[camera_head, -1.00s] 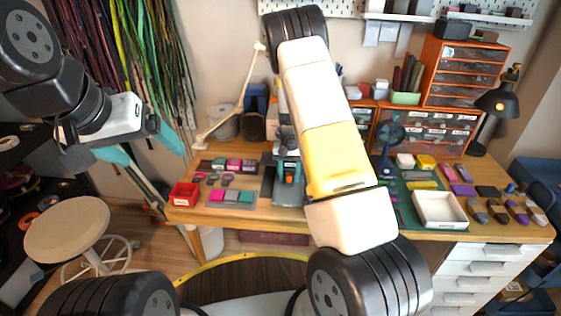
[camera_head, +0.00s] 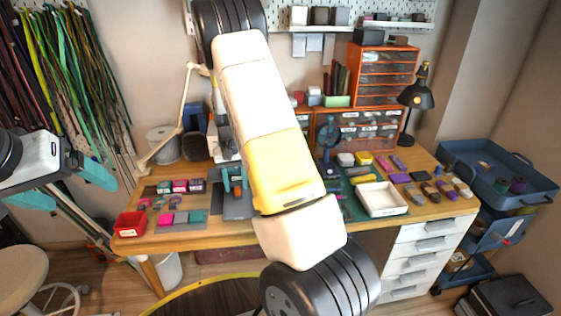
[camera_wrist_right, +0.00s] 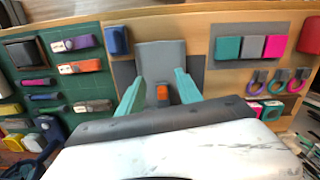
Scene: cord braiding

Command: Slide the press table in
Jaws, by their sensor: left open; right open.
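The press table is a flat grey plate that shows in the right wrist view (camera_wrist_right: 162,58) and in the head view (camera_head: 238,209). A small orange piece (camera_wrist_right: 162,92) stands by its near end. My right gripper (camera_wrist_right: 160,85) is open, with one teal finger on either side of the orange piece; I cannot tell whether they touch it. In the head view my right gripper (camera_head: 234,183) is partly hidden by my own arm, which also covers much of the press behind. My left gripper (camera_head: 70,187) is open and empty at the far left, away from the table.
On the wooden worktable (camera_head: 235,230) are a red bin (camera_head: 131,224), coloured blocks and rings to the left, and a white tray (camera_head: 381,199) on a green mat to the right. A lamp (camera_head: 415,97) and orange drawers (camera_head: 375,75) stand behind.

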